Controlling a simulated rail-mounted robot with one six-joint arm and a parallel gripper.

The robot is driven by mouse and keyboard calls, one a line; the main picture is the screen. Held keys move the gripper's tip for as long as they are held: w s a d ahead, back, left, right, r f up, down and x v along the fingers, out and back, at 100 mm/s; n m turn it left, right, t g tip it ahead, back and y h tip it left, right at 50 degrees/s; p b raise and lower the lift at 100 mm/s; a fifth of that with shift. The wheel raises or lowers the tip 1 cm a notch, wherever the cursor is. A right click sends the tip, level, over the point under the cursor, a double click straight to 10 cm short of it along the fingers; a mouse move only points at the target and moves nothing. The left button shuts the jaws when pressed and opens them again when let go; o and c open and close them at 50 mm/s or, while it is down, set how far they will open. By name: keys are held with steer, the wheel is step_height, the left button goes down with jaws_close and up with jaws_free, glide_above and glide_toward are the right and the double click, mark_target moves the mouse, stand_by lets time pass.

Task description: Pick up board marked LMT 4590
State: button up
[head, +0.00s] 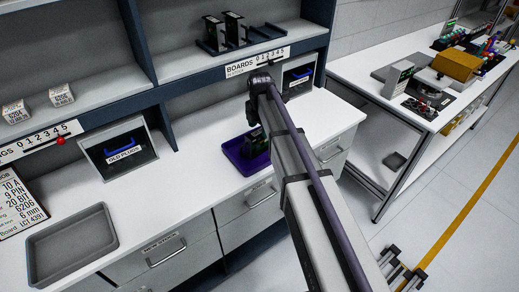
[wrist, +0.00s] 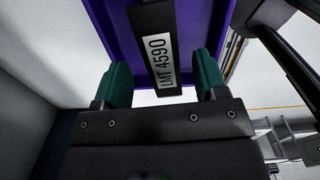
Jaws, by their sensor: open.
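The board marked LMT 4590 (wrist: 161,62) shows in the wrist view as a dark piece with a white label, against the purple tray (wrist: 118,18). My gripper (wrist: 162,72) is open, with one green finger on each side of the board. I see a gap on both sides, so the fingers look apart from it. In the head view the purple tray (head: 232,152) is on the white bench, with my arm reaching down over it. The board and gripper are small and dark there, partly hidden by my arm.
A shelf labelled BOARDS (head: 257,61) is above the bench and carries dark upright boards (head: 235,29). An OLD PLUGS bin (head: 118,153) and a grey tray (head: 72,247) are to the left. Bench between the bin and purple tray is clear.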

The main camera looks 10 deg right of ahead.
mark_target(259, 138)
steer(key=f+b, duration=0.5)
steer(key=shift+s+a+f, duration=0.15)
steer(key=shift+s+f, duration=0.05)
steer(key=shift+r, duration=0.2)
steer(key=c, duration=1.1)
